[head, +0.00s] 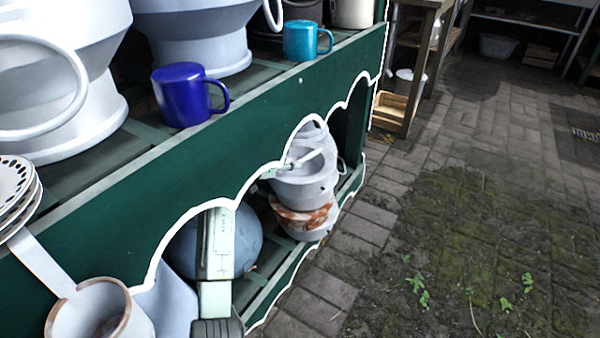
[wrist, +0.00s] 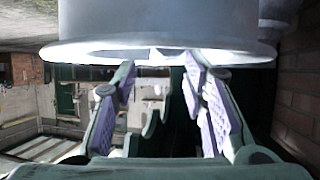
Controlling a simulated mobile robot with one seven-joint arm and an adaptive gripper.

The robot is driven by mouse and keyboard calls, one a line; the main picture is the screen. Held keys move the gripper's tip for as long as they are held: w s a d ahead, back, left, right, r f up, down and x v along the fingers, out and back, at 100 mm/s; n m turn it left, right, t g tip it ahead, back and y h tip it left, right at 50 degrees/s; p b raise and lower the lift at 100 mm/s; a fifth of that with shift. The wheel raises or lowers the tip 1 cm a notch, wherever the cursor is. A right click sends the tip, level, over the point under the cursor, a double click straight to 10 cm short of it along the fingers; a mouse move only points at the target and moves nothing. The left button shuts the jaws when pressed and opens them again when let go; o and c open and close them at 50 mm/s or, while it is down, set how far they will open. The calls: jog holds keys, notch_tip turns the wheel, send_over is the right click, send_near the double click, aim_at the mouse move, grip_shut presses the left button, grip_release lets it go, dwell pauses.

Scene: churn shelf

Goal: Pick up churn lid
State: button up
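In the wrist view, a pale grey round piece with a wide flanged rim (wrist: 240,52), which looks like the churn lid, fills the top. My gripper (wrist: 160,68) is open below it, its purple-padded fingers apart with a clear gap between them. The fingertips reach close to the rim; I cannot tell whether they touch it.
The green shelf's white-edged scalloped board (head: 260,125) partly hides the lower level. A blue mug (head: 182,96), a teal mug (head: 300,42) and large grey churns (head: 200,40) stand above. A brown-and-white piece (head: 305,217) lies below the lid-like piece. Brick floor (head: 400,160) to the right is open.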

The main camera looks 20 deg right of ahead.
aim_at(300, 159)
jog(key=x, duration=0.2)
jog(key=b+x, duration=0.1)
jog(key=x, duration=0.2)
jog(key=shift+d+f, duration=0.25)
jog(key=shift+f, duration=0.15)
grip_shut()
dwell(0.7)
jog(key=shift+r, duration=0.15)
